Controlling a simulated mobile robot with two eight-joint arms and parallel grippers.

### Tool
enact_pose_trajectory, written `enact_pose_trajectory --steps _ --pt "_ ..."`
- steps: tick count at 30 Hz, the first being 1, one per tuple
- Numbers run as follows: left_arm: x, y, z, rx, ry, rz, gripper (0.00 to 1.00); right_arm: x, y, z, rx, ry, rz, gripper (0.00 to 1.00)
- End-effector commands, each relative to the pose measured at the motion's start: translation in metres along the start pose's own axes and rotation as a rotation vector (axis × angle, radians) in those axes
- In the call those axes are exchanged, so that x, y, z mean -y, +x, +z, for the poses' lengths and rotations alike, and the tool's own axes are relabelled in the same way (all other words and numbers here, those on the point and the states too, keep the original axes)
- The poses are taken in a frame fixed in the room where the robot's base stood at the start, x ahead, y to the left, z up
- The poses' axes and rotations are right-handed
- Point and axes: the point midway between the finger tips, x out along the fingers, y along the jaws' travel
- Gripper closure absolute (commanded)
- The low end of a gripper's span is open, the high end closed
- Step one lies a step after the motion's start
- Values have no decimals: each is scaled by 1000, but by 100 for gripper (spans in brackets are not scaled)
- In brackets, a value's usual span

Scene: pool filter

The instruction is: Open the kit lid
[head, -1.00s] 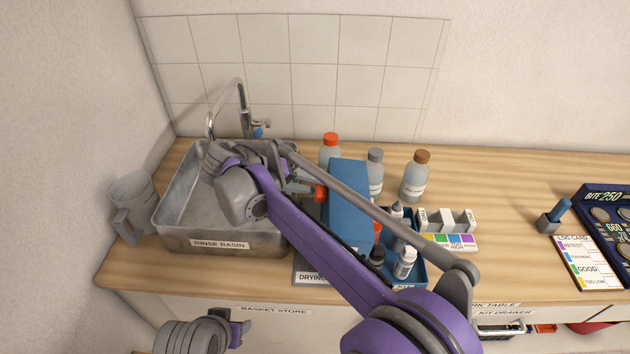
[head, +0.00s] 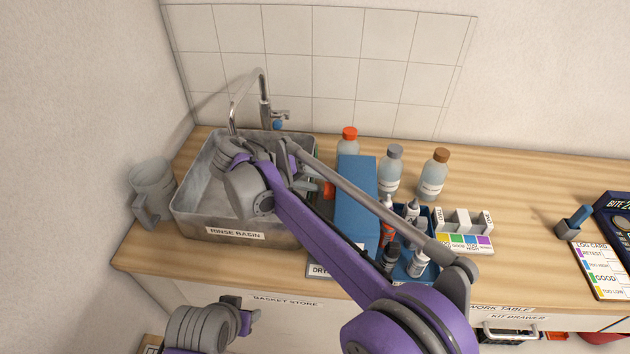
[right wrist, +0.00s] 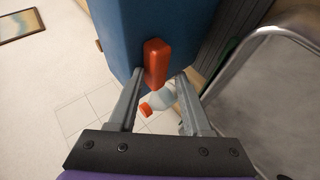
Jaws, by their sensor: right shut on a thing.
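The kit is a blue box (head: 427,272) holding several small bottles. Its blue lid (head: 357,185) stands raised on the box's left side, between the basin and the bottles. A red tab (head: 328,190) sticks out from the lid. My right gripper (head: 312,186) is shut on this tab, partly hidden by its own arm in the head view. In the right wrist view the red tab (right wrist: 155,65) lies between the fingertips, in front of the blue lid (right wrist: 170,25). My left gripper (head: 247,309) is low at the front, its fingers unclear.
A metal rinse basin (head: 190,218) stands left of the lid, under a tap (head: 264,90). Capped bottles (head: 432,178) stand behind the kit. A white holder (head: 463,222) and a log card (head: 600,270) lie to the right. A jug (head: 150,185) stands far left.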

Motion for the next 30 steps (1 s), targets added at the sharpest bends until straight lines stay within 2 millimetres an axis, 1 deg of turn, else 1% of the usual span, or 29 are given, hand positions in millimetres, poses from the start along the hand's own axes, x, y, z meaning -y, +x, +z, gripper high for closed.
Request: enact_pose_trajectory --steps 1,13,16,20,27,30 --pt "0 2 2 2 0 0 50 4 13 9 38 10 -7 60" --pt "0 2 2 2 0 0 50 3 12 9 39 12 -6 60" --pt "0 2 2 1 0 0 50 4 6 9 37 11 -6 60" --pt "0 1 1 1 0 0 50 4 -14 8 32 9 -5 60" --pt "0 -1 -1 0 0 0 50 3 -68 4 16 4 4 60" --pt "0 -2 -2 -1 0 0 50 2 -87 3 12 3 8 60"
